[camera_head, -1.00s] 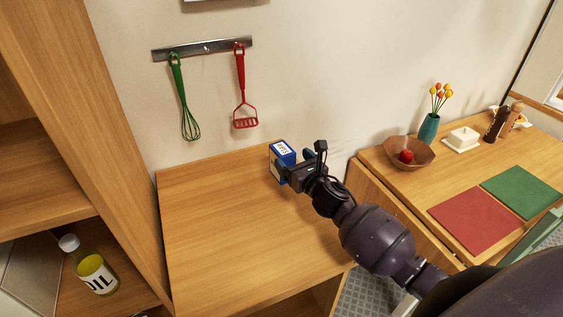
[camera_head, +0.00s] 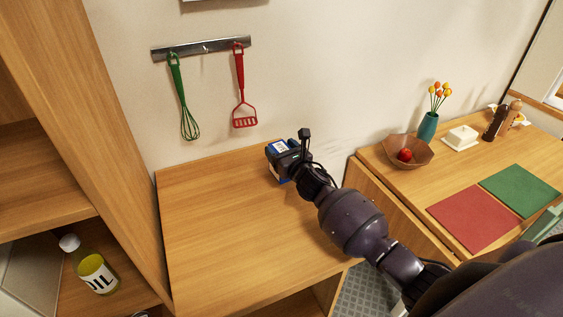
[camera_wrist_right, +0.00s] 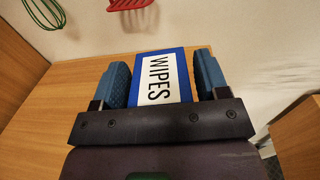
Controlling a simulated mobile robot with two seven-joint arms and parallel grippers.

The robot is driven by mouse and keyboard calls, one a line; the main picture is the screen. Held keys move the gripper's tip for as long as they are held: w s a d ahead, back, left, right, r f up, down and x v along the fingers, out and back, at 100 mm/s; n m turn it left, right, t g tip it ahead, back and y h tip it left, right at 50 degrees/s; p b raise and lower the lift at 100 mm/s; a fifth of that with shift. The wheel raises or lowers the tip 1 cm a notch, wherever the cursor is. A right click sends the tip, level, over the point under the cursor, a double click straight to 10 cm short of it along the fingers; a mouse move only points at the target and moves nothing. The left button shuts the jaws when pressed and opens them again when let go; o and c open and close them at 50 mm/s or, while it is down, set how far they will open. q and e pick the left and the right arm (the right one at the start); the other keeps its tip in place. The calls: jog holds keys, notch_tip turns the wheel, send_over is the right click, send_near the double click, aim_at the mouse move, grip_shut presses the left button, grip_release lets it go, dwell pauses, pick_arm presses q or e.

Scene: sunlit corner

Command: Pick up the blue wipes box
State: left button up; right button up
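The blue wipes box (camera_head: 277,148) stands at the back of the wooden counter (camera_head: 225,225), close to the wall. In the right wrist view the box (camera_wrist_right: 161,78) shows its white label reading "WIPES". My right gripper (camera_head: 286,157) is at the box and hides part of it in the head view. In the right wrist view its two blue finger pads (camera_wrist_right: 162,80) stand on either side of the box, with narrow gaps beside it. The gripper looks open around the box. My left gripper is not in view.
A green whisk (camera_head: 185,100) and a red masher (camera_head: 242,90) hang from a wall rail above the counter. A tall shelf with an oil bottle (camera_head: 92,270) stands at left. A second table with a bowl (camera_head: 410,155) is at right. The counter's front is clear.

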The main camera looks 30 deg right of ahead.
jog(key=c, duration=0.7)
jog(key=shift+c, duration=0.2)
